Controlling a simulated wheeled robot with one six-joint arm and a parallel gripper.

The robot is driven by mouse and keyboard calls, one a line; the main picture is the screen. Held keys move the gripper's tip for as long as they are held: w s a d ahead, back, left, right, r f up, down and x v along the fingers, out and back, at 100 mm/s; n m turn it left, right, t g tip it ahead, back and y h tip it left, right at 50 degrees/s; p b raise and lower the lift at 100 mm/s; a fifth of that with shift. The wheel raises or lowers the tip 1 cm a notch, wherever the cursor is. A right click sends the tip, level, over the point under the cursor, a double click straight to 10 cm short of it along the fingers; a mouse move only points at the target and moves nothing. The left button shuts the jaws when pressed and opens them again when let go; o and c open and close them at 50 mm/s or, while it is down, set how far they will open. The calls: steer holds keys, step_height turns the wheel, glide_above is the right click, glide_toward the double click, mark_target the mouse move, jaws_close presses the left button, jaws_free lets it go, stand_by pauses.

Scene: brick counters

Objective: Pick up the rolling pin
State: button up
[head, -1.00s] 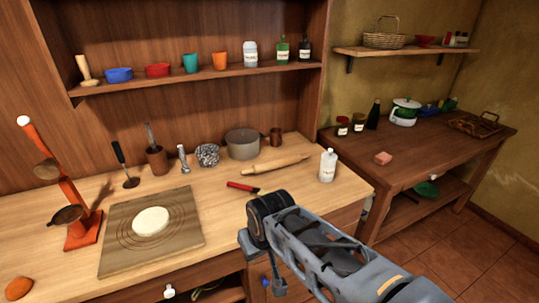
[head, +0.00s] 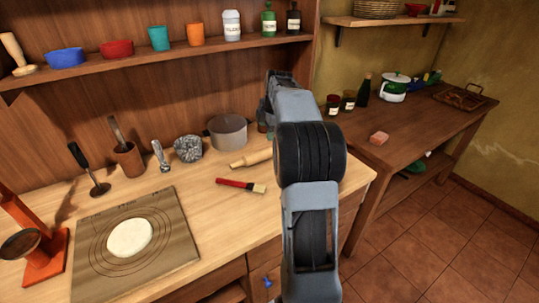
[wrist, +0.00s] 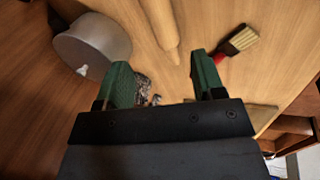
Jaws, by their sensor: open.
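The fingers look above the counter and apart from the pin. In the head view my arm mostly hides the gripper.
A grey pot (head: 227,132) stands close behind the pin; the pot also shows left of my fingers (wrist: 93,45). The brush (wrist: 238,42) lies right of them. A shelf (head: 180,55) hangs above.

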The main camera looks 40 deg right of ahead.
mark_target(269, 149)
steer(key=shift+n, duration=0.9)
steer(key=w+d+f, duration=0.1)
steer(key=f, duration=0.1)
steer(key=w+d+f, duration=0.1)
steer(key=f, duration=0.2)
steer(key=w+d+f, duration=0.1)
steer(key=f, duration=0.2)
steer(key=shift+w+d+f, duration=0.15)
steer(key=shift+d+f, duration=0.1)
steer(key=shift+p+x, duration=0.3)
steer(key=shift+x, duration=2.7)
steer(key=c, duration=0.9)
steer(key=shift+r, duration=0.15)
